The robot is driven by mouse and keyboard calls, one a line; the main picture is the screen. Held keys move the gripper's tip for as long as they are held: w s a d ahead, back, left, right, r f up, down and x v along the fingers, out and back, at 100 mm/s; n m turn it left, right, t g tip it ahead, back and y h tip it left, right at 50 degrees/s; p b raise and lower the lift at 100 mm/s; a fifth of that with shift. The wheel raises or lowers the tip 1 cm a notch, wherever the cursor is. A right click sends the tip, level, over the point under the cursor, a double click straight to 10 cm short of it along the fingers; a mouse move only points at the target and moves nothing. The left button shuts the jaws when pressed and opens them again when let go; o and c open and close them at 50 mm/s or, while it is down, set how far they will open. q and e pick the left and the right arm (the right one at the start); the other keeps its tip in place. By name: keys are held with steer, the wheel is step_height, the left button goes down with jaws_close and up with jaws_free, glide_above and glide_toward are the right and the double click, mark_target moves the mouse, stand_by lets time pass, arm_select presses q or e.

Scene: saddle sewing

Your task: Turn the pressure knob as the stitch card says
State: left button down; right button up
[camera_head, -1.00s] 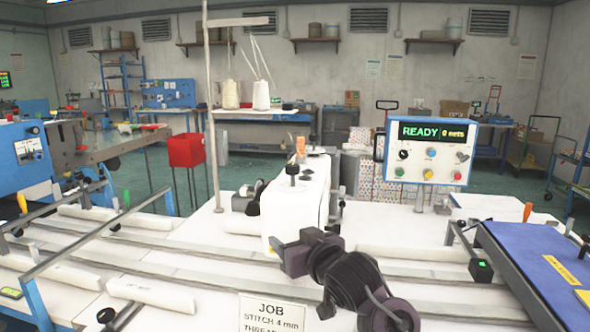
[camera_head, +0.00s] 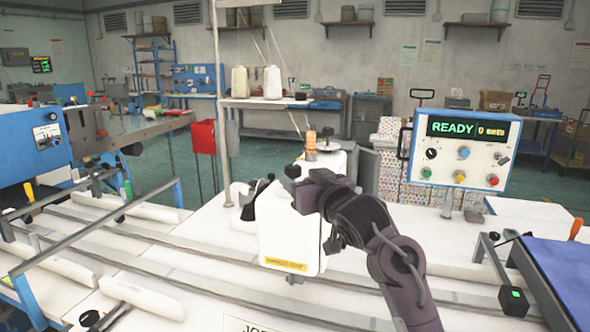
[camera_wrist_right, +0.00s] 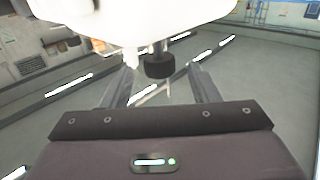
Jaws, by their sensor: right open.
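The white sewing machine head (camera_head: 290,228) stands mid-table with a yellow label. A black knob (camera_head: 293,171) sits on its top in the head view. My right gripper (camera_head: 302,194) is at the machine's upper right, close to this knob, partly covering the machine. In the right wrist view the gripper (camera_wrist_right: 163,72) is open, and a short black cylindrical knob (camera_wrist_right: 159,66) shows between its fingers, apart from both. The white machine body (camera_wrist_right: 135,20) fills the top there. The stitch card (camera_head: 252,325) is cut off at the bottom edge; only the start of "JOB" shows. My left gripper is out of view.
A control panel (camera_head: 459,152) at right reads "READY" beside a smaller, blurred readout. Thread cones (camera_head: 272,82) stand on a rack behind the machine. Metal rails (camera_head: 190,262) cross the white table. A blue-topped board (camera_head: 562,275) is at right.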

mark_target(297, 175)
steer(key=x, duration=0.3)
steer(key=shift+w+a+p, duration=0.15)
steer(key=shift+w+p, duration=0.1)
steer(key=shift+p, duration=0.1)
steer(key=shift+w+a, duration=0.15)
steer(key=shift+w, duration=0.25)
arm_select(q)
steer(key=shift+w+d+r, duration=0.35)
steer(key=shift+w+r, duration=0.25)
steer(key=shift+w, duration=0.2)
arm_select(e)
steer(key=c, duration=1)
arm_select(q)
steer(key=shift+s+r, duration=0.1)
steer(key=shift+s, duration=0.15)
arm_select(e)
steer(key=shift+o, duration=0.2)
